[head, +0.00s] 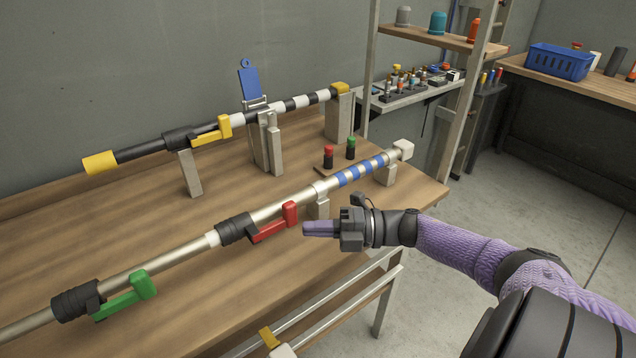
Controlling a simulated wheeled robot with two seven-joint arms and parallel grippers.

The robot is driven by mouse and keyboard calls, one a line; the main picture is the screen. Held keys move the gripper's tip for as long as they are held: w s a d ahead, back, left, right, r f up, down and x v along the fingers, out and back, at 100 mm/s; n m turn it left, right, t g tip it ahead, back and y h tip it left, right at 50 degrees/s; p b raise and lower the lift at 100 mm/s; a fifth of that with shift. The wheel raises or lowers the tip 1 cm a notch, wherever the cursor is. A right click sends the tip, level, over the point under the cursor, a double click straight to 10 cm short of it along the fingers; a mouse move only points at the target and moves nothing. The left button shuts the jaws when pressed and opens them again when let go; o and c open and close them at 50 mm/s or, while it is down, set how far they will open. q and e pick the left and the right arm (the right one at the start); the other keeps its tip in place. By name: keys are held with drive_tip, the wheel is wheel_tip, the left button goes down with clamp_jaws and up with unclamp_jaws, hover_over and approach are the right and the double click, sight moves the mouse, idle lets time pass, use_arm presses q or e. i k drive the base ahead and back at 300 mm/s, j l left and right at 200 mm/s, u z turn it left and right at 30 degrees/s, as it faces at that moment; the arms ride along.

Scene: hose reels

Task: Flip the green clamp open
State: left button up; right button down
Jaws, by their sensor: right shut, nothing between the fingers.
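The green clamp (127,296) is a lever on a black collar around the silver pole, at the lower left of the head view. Its lever lies along the pole, angled slightly up to the right, with a block-shaped end. My right gripper (306,229) is shut and empty. It points left, beside the red clamp (276,224) and well to the right of the green clamp. A small gap shows between its fingertips and the red lever. My left gripper does not show.
The silver pole (178,255) rests on blocks along the front of the wooden table (230,290). Behind it are a black pole with a yellow clamp (213,131), a blue tag (249,84) and two small buttons, red (328,151) and green (351,143). A shelf stands at the back right.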

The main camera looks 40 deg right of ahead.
sight(144, 288)
drive_tip(key=k+l, duration=0.2)
drive_tip(key=l, duration=0.15)
drive_tip(key=k+l, duration=0.2)
drive_tip(key=l, duration=0.15)
drive_tip(key=k+l, duration=0.2)
drive_tip(key=l, duration=0.1)
